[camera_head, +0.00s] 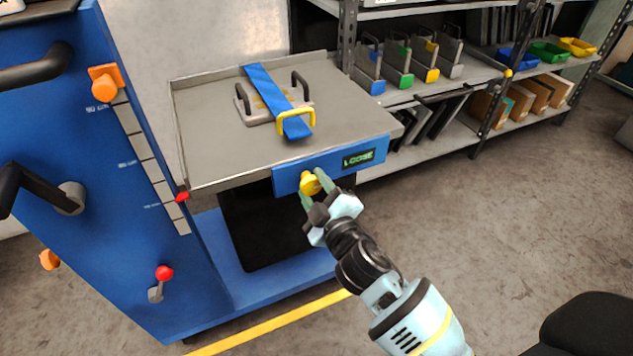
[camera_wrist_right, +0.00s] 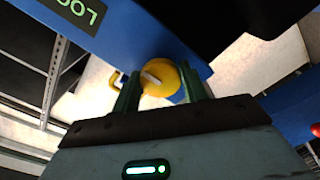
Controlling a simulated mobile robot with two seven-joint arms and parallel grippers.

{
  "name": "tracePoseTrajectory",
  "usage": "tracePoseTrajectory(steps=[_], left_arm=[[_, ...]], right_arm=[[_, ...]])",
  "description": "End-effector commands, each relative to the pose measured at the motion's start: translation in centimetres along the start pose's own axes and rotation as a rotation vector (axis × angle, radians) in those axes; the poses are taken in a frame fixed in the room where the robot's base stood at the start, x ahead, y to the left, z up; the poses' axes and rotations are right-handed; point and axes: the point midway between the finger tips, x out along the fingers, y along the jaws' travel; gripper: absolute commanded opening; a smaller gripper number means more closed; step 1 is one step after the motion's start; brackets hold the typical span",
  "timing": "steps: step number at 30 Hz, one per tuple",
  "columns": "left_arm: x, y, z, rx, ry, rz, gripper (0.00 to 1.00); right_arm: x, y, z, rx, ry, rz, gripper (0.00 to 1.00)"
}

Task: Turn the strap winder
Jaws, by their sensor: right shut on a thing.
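The strap winder is a yellow knob (camera_head: 309,183) on the blue front panel of a grey cart table. My right gripper (camera_head: 316,190) is shut on it, and the right wrist view shows the knob (camera_wrist_right: 160,78) between the two green fingers, with a pale bar across its face. A display (camera_head: 358,159) beside the knob reads "LOOSE". A blue strap (camera_head: 268,88) runs over a grey die with black handles (camera_head: 257,114) on the tabletop. The strap passes through a yellow loop (camera_head: 296,118) near the front edge. My left gripper is not in view.
A blue machine (camera_head: 60,180) with dark handles, orange knobs and a red-tipped lever (camera_head: 163,273) stands at the left. A shelf rack (camera_head: 430,90) with coloured bins and boxes stands behind. The floor at the right is mostly clear.

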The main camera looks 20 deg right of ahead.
Motion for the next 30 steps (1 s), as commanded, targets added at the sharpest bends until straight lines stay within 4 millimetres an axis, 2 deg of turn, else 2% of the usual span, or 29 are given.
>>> tracePoseTrajectory(steps=[12, 30], left_arm=[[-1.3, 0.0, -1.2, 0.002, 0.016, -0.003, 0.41], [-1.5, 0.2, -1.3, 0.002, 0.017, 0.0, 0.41]], right_arm=[[0.0, 0.1, -0.1, -0.25, 0.001, 0.001, 0.2], [0.0, 0.1, 0.0, -0.313, 0.001, 0.0, 0.2]])
